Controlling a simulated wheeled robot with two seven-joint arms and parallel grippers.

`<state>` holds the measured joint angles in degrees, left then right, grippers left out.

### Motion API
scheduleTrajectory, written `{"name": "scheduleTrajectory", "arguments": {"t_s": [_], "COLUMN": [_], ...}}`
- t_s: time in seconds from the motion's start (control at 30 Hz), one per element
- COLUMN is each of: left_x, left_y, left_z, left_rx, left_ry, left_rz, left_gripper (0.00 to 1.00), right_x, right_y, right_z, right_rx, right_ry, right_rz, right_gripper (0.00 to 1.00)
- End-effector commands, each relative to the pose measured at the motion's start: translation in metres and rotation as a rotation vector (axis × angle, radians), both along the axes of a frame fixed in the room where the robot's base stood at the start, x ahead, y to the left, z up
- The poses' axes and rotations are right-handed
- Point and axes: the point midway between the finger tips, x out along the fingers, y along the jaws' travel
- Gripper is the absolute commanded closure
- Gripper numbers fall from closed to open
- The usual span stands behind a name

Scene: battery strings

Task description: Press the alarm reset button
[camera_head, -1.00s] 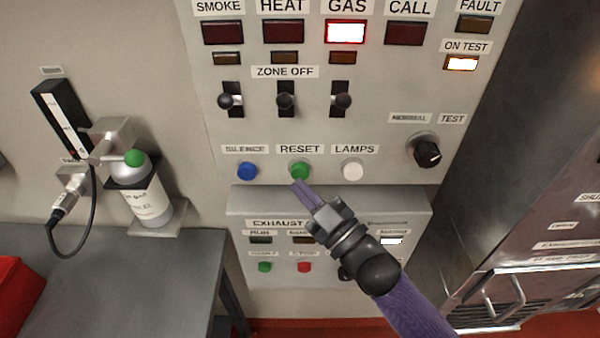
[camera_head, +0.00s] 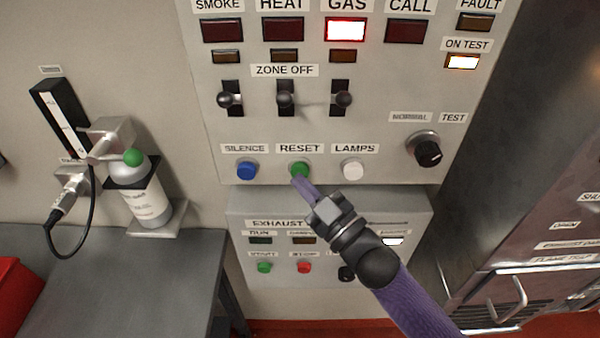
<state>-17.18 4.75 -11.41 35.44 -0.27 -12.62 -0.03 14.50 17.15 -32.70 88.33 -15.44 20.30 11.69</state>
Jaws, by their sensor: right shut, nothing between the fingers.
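The green reset button (camera_head: 300,168) sits under the RESET label (camera_head: 299,148) on the grey alarm panel (camera_head: 378,90). The blue silence button (camera_head: 247,170) is to its left and the white lamps button (camera_head: 352,169) to its right. My right gripper (camera_head: 299,183) is shut and empty, its fingertips at the lower edge of the green button. I cannot tell whether they touch it. The GAS lamp (camera_head: 346,30) is lit red, and the ON TEST lamp (camera_head: 462,61) is lit. My left gripper is not in view.
Below is the exhaust panel (camera_head: 240,207) with a small green button (camera_head: 265,267) and a red one (camera_head: 304,267), partly behind my right arm. A gas bottle (camera_head: 150,205) on a bracket and a grey table (camera_head: 130,280) are at left. A metal cabinet (camera_head: 530,150) stands at right.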

Motion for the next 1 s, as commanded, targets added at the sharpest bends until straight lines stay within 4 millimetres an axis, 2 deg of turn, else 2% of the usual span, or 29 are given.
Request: {"name": "scheduleTrajectory", "arguments": {"t_s": [1.0], "left_x": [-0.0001], "left_y": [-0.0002], "left_z": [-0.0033], "left_rx": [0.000], "left_ry": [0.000], "left_rz": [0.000], "left_gripper": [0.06], "right_x": [0.0077], "right_y": [0.0001], "right_z": [0.0006], "right_rx": [0.001], "right_ry": [0.000], "right_rz": [-0.001], "right_gripper": [1.00]}}
